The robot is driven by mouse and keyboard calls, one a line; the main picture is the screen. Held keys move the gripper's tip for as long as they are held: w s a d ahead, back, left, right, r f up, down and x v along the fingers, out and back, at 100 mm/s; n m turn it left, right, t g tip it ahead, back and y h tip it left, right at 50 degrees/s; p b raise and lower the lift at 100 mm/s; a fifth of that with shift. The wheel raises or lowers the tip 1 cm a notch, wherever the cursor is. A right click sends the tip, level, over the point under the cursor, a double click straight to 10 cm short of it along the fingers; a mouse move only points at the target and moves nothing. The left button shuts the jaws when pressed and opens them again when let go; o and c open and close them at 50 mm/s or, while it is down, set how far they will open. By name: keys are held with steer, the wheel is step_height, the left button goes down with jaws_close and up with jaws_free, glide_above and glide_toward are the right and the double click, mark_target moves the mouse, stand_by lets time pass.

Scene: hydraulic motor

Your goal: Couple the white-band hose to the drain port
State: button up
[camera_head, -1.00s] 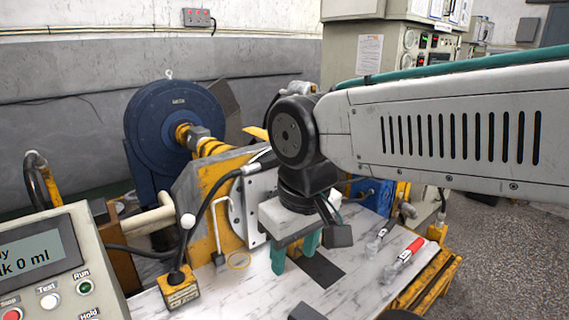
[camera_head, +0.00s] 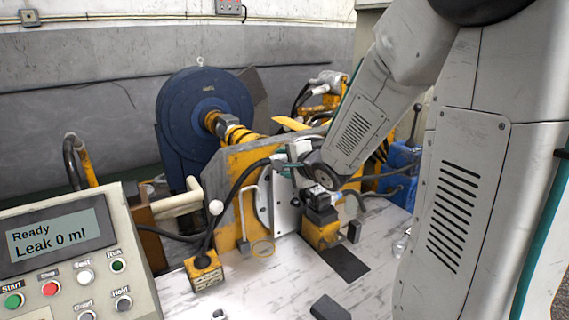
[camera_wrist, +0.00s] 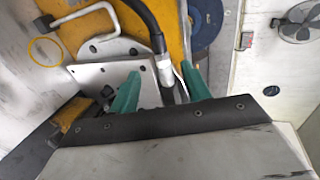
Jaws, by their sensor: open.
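My gripper (camera_wrist: 160,88) is open, with one green finger on each side of the black hose (camera_wrist: 140,20) in the wrist view. The hose has a pale metal collar (camera_wrist: 166,66) at its end, which lies between the fingers; I cannot tell whether they touch it. In the head view my gripper (camera_head: 290,163) is sideways at the upper part of the pale metal plate (camera_head: 287,212), where the hose (camera_head: 240,184) arches up. A white band cannot be told apart from the pale collar. The drain port cannot be made out.
A control panel (camera_head: 70,250) reading "Ready, Leak 0 ml" stands at left. A lever with a white knob (camera_head: 216,207), a bent metal handle (camera_head: 246,215) and a yellow ring (camera_head: 263,249) are near the plate. A yellow block (camera_head: 322,234) stands to its right. The front worktop is mostly clear.

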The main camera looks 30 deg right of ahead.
mark_target(271, 161)
steer(key=shift+x, duration=4.5)
steer(key=shift+r, duration=0.1)
jaws_close()
